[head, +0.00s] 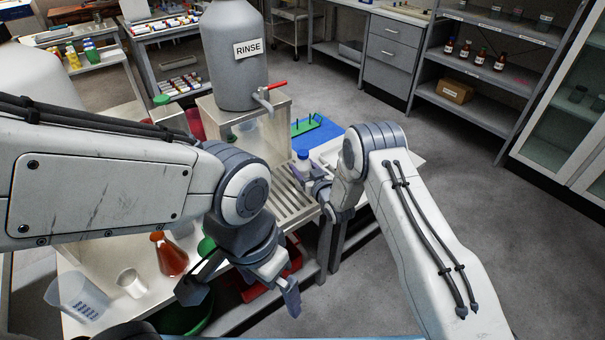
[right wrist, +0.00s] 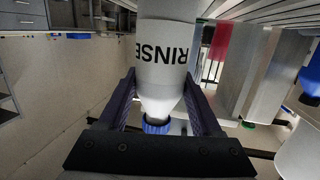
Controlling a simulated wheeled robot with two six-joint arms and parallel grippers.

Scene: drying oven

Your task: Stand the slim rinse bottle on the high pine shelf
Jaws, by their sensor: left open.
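The slim rinse bottle is white with a blue cap (head: 303,154) in the head view. In the right wrist view the bottle (right wrist: 166,70) shows upside down, with black RINSE lettering. My right gripper (head: 308,176) has a finger on each side of the bottle, seemingly touching both sides; the same gripper fills the right wrist view (right wrist: 162,100). I cannot tell whether the bottle's base touches the slatted tray (head: 291,201). My left gripper (head: 240,292) is open and empty at the bench's front edge. I cannot make out the high pine shelf for sure.
A big grey RINSE carboy (head: 232,75) with a red-handled tap stands on a pale stand (head: 279,130). An orange-red flask (head: 168,262), a small beaker (head: 131,283) and a measuring jug (head: 78,298) stand front left. A blue mat (head: 326,137) lies behind my right gripper.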

